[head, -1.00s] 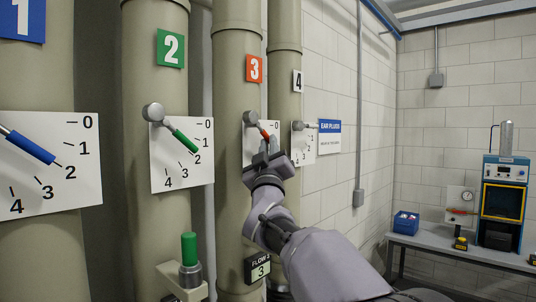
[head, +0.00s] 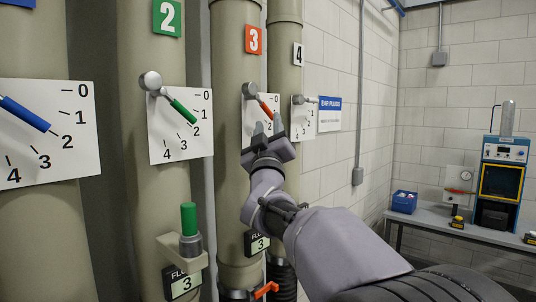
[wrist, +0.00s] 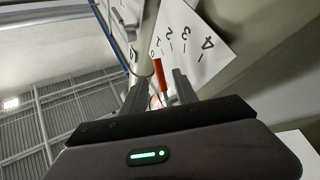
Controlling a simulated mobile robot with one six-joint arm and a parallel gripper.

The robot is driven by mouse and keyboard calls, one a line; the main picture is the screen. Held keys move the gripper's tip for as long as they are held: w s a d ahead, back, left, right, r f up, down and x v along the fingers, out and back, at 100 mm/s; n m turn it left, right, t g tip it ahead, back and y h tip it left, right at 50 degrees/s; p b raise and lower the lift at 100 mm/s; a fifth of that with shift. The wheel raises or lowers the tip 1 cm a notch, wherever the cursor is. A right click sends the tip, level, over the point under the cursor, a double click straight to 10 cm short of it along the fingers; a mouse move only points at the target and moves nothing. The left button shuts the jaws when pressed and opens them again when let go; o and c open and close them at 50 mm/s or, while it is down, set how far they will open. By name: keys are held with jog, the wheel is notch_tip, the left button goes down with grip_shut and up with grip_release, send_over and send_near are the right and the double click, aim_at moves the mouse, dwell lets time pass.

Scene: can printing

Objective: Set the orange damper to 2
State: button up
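The orange damper lever (head: 268,106) hangs from a grey pivot on the white dial plate (head: 248,118) of pipe 3. It slants down to the right, below the 0 mark. My gripper (head: 268,126) is just below the lever's lower end and covers part of the scale, so the exact reading is hard to tell. In the wrist view, the orange lever (wrist: 160,76) appears between my two spread fingers, with gaps beside it. My gripper (wrist: 163,82) is open and does not visibly grip it. The dial numbers (wrist: 186,33) show beyond the fingertips.
A green lever (head: 183,110) on pipe 2 stands to the left, and a blue lever (head: 25,113) further left. Pipe 4's dial (head: 304,118) is close on the right. A green-topped fitting (head: 188,220) and an orange valve handle (head: 266,290) are lower down.

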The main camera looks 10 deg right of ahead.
jog(key=b+v, duration=0.3)
jog(key=v, duration=1.1)
jog(key=shift+b, duration=0.3)
jog(key=shift+a, duration=0.1)
jog(key=s+f+m+g+y+b, duration=0.1)
jog(key=s+f+g+y+b, duration=0.15)
jog(key=f, duration=0.55)
jog(key=s+f+g+y+b, duration=0.1)
jog(key=f+g+y+b, duration=0.15)
jog(key=f, duration=0.45)
jog(key=s+a+f+m+g+y+b, duration=0.1)
jog(key=s+f+m+g+b, duration=0.2)
jog(key=s+f, duration=1)
jog(key=s+a+f+m+g+y+b, duration=0.1)
jog(key=s+f+m+g+b, duration=0.2)
jog(key=s+f+g, duration=0.7)
jog(key=s+f+b, duration=0.2)
jog(key=s+f, duration=0.2)
jog(key=f, duration=0.8)
jog(key=shift+a+f+m+b, duration=0.2)
jog(key=shift+a+m+b, duration=0.1)
jog(key=shift+m+b, duration=0.1)
